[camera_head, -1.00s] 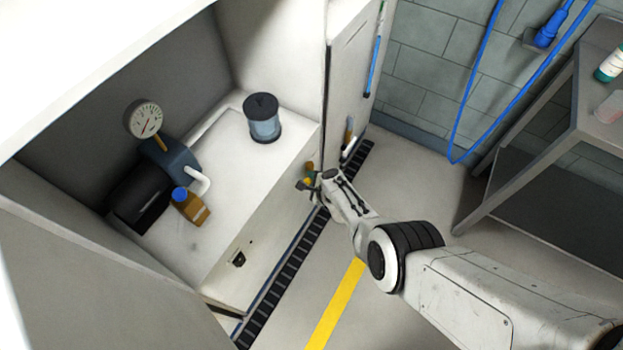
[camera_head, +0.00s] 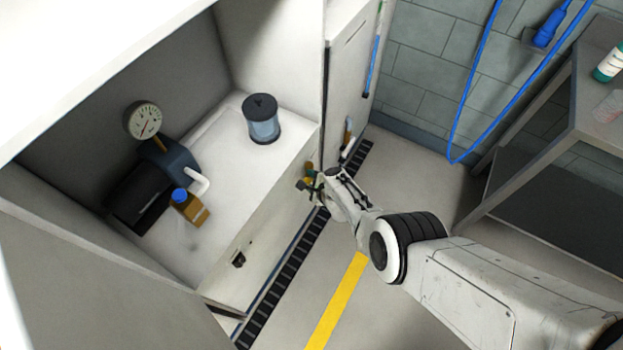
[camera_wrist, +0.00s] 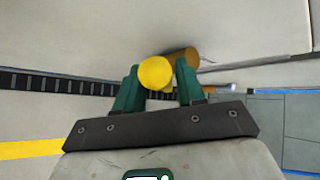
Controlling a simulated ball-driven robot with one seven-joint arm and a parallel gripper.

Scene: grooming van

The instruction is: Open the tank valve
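The tank valve shows in the wrist view as a round yellow knob (camera_wrist: 155,73) with a brass-coloured cylindrical body (camera_wrist: 183,57) behind it. In the head view the brass valve (camera_head: 309,169) is small, on the front face of the white cabinet below the counter. My gripper (camera_head: 309,187) is right at it, partly covering it. In the wrist view the two green fingers of my gripper (camera_wrist: 158,90) stand apart on either side of the knob. A gap shows at the right finger; whether the left finger touches the knob I cannot tell.
The white counter (camera_head: 235,165) holds a dark-lidded clear canister (camera_head: 262,120), an amber bottle (camera_head: 190,207) and a pump with a gauge (camera_head: 142,121). A black floor grating (camera_head: 290,268) runs along the cabinet. A grey table (camera_head: 600,110) stands at right. The floor between is clear.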

